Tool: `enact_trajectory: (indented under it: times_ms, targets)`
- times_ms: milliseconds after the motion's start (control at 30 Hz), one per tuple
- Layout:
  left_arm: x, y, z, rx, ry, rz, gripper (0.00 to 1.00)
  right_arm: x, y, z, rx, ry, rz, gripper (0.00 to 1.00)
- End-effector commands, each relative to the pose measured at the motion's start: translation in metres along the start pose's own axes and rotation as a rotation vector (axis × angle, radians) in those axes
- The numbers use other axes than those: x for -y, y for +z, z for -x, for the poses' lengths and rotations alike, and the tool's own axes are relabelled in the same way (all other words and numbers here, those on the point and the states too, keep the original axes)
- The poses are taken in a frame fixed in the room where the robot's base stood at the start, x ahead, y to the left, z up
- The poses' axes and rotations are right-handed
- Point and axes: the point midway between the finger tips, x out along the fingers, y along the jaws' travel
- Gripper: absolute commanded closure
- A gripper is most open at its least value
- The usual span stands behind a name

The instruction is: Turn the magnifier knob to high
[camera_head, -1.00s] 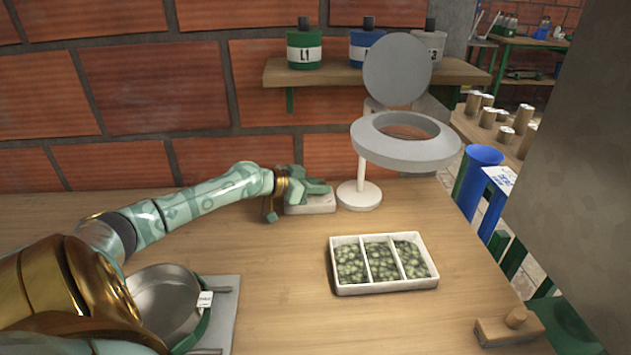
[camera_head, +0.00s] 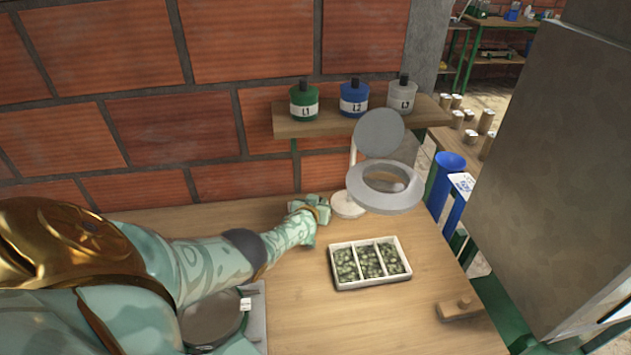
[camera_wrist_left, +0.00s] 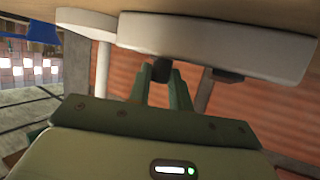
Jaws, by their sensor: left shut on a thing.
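The magnifier has a pale ring head (camera_head: 384,187), a tilted round disc (camera_head: 379,133) above it and a round white base (camera_head: 348,205). My left gripper (camera_head: 318,209) is just left of that base and hides the control box in the head view. In the left wrist view, the white box (camera_wrist_left: 215,45) fills the top, with the magnifier's base (camera_wrist_left: 85,20) beside it. A small dark knob (camera_wrist_left: 162,70) sticks out from the box. My left gripper's green fingers (camera_wrist_left: 161,82) are shut on it, one at each side. The knob's setting is not readable. My right gripper is out of view.
A white tray (camera_head: 333,256) with three compartments of green beans lies in front of the magnifier. A pan (camera_head: 212,318) is near my left arm. A wooden block (camera_head: 459,308) is at the right edge. Labelled bottles (camera_head: 354,98) stand on the shelf behind.

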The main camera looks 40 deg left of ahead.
Motion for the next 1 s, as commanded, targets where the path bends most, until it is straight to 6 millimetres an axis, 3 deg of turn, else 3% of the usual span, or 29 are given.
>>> enact_trajectory:
  times_ms: [33, 800, 833, 900, 1000]
  targets:
    - [0.0022, -0.0072, -0.0013, -0.011, -0.027, 0.017, 1.0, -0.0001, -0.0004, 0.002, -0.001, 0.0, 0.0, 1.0]
    - [-0.0005, -0.0026, -0.0002, -0.005, -0.115, 0.048, 1.0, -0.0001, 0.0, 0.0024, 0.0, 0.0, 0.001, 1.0]
    - [-0.0006, -0.0025, -0.0002, -0.005, -0.114, 0.048, 0.74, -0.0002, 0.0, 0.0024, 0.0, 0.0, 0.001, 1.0]
    - [-0.001, -0.0021, -0.0001, -0.004, -0.113, 0.047, 0.58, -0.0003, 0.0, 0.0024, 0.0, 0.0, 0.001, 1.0]
    - [-0.0016, -0.0013, 0.0001, -0.003, -0.112, 0.047, 0.58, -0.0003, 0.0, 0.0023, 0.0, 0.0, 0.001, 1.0]
